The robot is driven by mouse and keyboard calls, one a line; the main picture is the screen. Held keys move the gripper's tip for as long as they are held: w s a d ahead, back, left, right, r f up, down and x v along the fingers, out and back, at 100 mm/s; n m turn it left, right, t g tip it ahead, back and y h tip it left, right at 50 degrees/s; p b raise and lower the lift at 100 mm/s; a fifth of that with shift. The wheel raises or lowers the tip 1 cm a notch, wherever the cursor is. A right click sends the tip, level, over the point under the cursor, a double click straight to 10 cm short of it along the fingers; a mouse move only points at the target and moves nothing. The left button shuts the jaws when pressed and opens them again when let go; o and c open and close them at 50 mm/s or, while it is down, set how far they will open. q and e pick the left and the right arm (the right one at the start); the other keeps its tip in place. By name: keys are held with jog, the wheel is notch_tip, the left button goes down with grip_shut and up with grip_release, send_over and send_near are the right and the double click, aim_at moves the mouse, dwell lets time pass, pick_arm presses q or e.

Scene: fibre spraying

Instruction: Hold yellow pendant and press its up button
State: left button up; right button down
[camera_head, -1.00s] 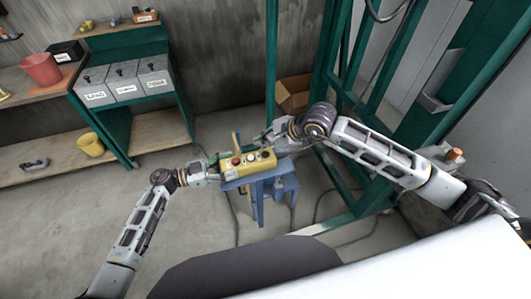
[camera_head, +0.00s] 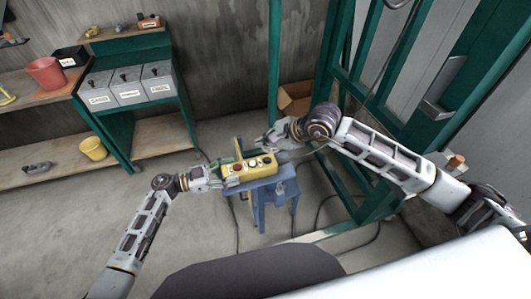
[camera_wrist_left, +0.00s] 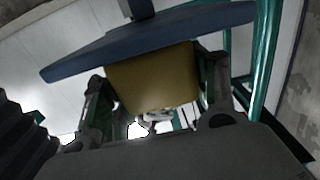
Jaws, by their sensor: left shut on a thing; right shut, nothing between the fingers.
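The yellow pendant (camera_head: 247,171) has a red button and other round buttons on its top face. It lies level over a small blue stand (camera_head: 268,184). My left gripper (camera_head: 222,173) is shut on the pendant's left end. In the left wrist view the yellow body (camera_wrist_left: 153,79) sits between both fingers of this gripper, with the blue stand top (camera_wrist_left: 150,32) close against it. My right gripper (camera_head: 262,142) is shut and empty, just behind and above the pendant's right half. I cannot tell whether it touches the pendant.
A green frame (camera_head: 345,165) stands close on the right, with cables on the floor. A cardboard box (camera_head: 294,98) is behind.

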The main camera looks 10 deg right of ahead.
pick_arm(q)
jog(key=o, duration=1.4)
jog(key=shift+s+a, duration=0.15)
jog(key=shift+a, duration=1.85)
jog(key=shift+s+a, duration=0.15)
jog(key=shift+a, duration=1.85)
jog(key=shift+s+a, duration=0.15)
jog(key=shift+a, duration=1.85)
